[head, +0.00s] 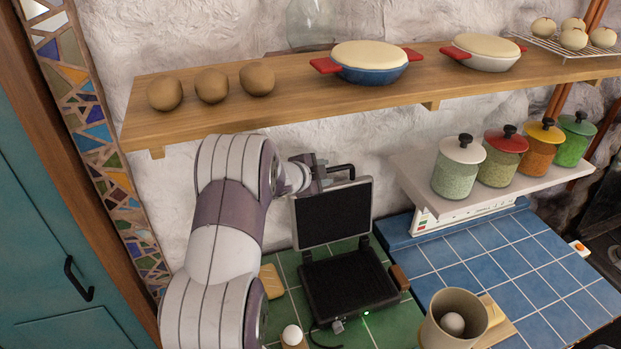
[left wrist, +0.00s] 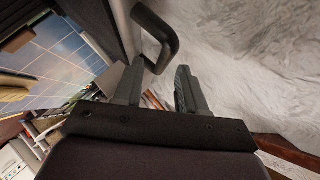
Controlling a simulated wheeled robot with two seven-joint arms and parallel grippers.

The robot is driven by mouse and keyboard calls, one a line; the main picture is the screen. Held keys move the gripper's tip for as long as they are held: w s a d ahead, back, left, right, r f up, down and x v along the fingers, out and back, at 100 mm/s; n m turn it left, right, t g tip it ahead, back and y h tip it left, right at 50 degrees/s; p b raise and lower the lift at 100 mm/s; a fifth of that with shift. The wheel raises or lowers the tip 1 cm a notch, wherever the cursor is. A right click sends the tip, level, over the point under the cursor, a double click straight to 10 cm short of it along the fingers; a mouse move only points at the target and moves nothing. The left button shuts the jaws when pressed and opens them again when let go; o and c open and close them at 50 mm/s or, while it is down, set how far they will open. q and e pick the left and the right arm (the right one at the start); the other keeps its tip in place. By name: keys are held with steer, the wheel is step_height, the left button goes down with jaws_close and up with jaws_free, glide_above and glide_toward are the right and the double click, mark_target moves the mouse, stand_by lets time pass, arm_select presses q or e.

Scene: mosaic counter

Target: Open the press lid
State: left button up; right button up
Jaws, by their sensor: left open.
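The press stands on green tiles, with a dark ridged lower plate (head: 345,282) and a lid (head: 333,213) that stands raised, nearly upright. The lid's black handle (head: 342,168) sticks out at its top edge; it also shows in the left wrist view (left wrist: 172,38). My left gripper (head: 322,174) is behind the lid's top edge, close beside the handle. In the left wrist view the fingers (left wrist: 160,76) are apart, with the handle just past their tips. I cannot tell whether a finger touches it. My right gripper is not in view.
A wooden shelf (head: 220,119) with potatoes and two lidded dishes runs above my left arm, near it. A white shelf (head: 410,178) with several jars is at right. A beige pot (head: 437,325) stands front right. Blue tiles (head: 500,262) are mostly clear.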

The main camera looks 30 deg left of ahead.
arm_select(q)
steer(key=b+v, duration=0.1)
steer(key=v, duration=0.7)
steer(key=shift+s+r, duration=0.2)
steer(key=shift+s, duration=0.1)
steer(key=s+f+n+g+y+b, duration=0.35)
steer(key=s+f+n+g, duration=0.35)
steer(key=s+f+n, duration=0.35)
steer(key=s+d+f+g+h+b, duration=0.1)
steer(key=s+d+f+g+b, duration=0.1)
steer(key=s+d, duration=0.4)
steer(key=s+d+f+n+g+h+b, duration=0.1)
steer(key=s+d+f, duration=0.3)
steer(key=d, duration=0.9)
steer(key=shift+s+f+g+h+b, duration=0.4)
steer(key=shift+s+g+b, duration=0.15)
steer(key=shift+s, duration=0.95)
